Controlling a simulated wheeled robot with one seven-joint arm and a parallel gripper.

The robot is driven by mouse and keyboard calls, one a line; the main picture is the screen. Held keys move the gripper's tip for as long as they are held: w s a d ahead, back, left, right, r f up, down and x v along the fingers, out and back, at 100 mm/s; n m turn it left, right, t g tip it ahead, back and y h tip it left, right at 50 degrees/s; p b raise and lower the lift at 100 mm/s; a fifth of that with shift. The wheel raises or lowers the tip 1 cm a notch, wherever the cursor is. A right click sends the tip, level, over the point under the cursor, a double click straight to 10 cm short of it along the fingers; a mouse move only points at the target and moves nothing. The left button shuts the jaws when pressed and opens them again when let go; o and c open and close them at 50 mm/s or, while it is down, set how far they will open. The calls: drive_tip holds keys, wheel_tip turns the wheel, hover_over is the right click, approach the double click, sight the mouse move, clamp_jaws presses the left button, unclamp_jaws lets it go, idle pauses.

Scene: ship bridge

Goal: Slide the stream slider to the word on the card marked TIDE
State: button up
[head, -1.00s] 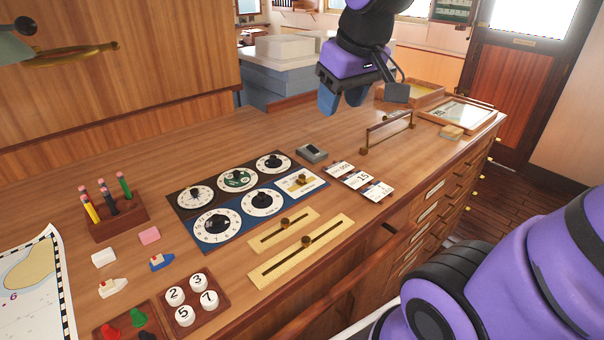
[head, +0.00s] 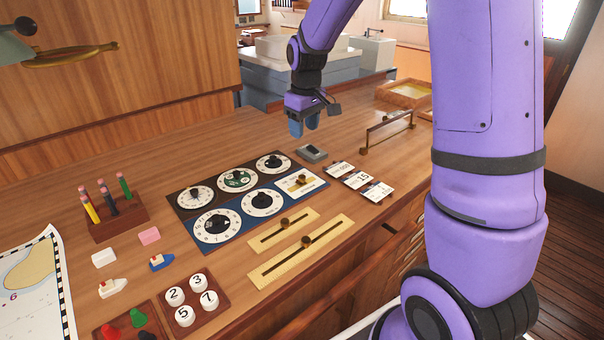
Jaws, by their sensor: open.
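A small brass-knobbed slider (head: 300,181) sits on a white plate at the right end of the blue dial panel. Two brass plates with dark slots, a shorter slider (head: 285,224) and a longer slider (head: 306,242), lie in front of it. I cannot read which is the stream slider. A far card (head: 339,168), a middle card (head: 357,179) and a near card (head: 376,191) stand to the right; their words are too small to read. My gripper (head: 304,128) is open and empty, above the counter behind the dial panels, apart from the sliders and cards.
Several dials (head: 218,224) fill the panels. A small grey box (head: 311,153) sits between panels and cards, and a raised rail (head: 388,131) stands behind the cards. A pencil holder (head: 118,218) and number-disc tray (head: 221,302) are at left. Counter behind the panels is mostly clear.

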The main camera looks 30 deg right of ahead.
approach(302, 176)
drive_tip(key=shift+n+g, duration=0.4)
drive_tip(key=f, duration=0.9)
drive_tip(key=shift+w, duration=0.35)
clamp_jaws()
